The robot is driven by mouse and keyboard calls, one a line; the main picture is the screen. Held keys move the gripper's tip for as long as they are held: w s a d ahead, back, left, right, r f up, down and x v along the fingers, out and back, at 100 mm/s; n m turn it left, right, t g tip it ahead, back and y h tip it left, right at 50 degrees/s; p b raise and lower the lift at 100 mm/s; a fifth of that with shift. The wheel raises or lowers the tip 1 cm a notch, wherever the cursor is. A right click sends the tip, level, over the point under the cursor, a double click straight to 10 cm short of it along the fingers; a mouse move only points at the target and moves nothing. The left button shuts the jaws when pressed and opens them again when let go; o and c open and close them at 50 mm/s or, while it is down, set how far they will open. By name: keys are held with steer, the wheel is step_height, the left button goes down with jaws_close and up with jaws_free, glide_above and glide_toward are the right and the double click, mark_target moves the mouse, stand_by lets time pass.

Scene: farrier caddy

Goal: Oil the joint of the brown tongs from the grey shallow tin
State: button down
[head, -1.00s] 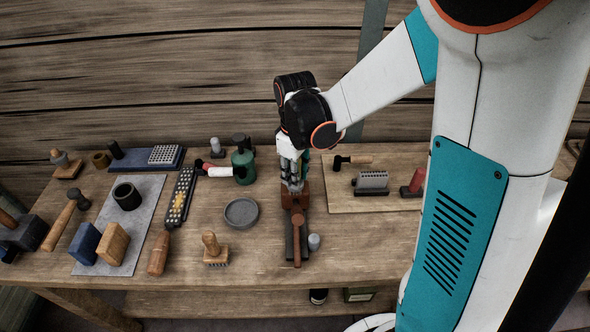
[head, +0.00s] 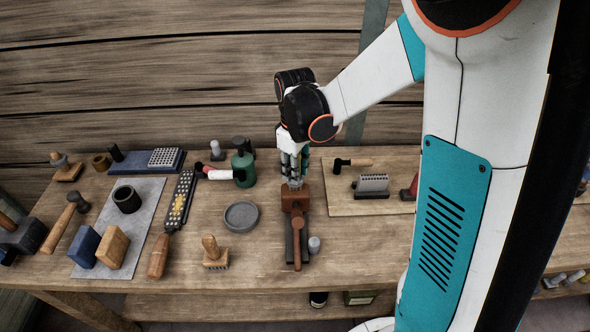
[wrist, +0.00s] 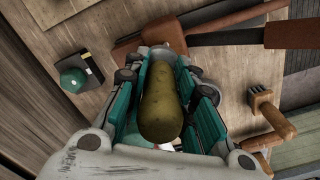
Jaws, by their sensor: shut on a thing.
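My gripper (head: 292,170) points down over the middle of the bench, just behind the brown tongs. It is shut on an olive-yellow rounded handle (wrist: 162,105), which fills the jaws in the wrist view. A grey lower end (head: 294,184) shows below the jaws, close to the brown tongs (head: 298,240); I cannot tell whether it touches them. The tongs lie lengthwise toward the front edge beside dark bars, and brown parts show at the top of the wrist view (wrist: 225,20). The grey shallow tin (head: 241,217) sits to the left of the tongs, apart from the gripper.
A wooden-handled brush (head: 214,252) stands in front of the tin. A green bottle (head: 244,167) is left of my gripper. A small grey cylinder (head: 314,244) stands right of the tongs. A board (head: 340,193) with tools lies right, and a grey mat (head: 148,205) with blocks lies left.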

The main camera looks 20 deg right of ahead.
steer(key=shift+s, duration=0.15)
steer(key=shift+s+a+f, duration=0.1)
steer(key=shift+s+a, duration=0.1)
steer(key=shift+s, duration=0.3)
steer(key=shift+s+a, duration=0.2)
steer(key=shift+s, duration=0.3)
steer(key=shift+r+p, duration=0.5)
steer(key=shift+r, duration=0.3)
step_height(320, 180, up, 5)
steer(key=p, duration=0.3)
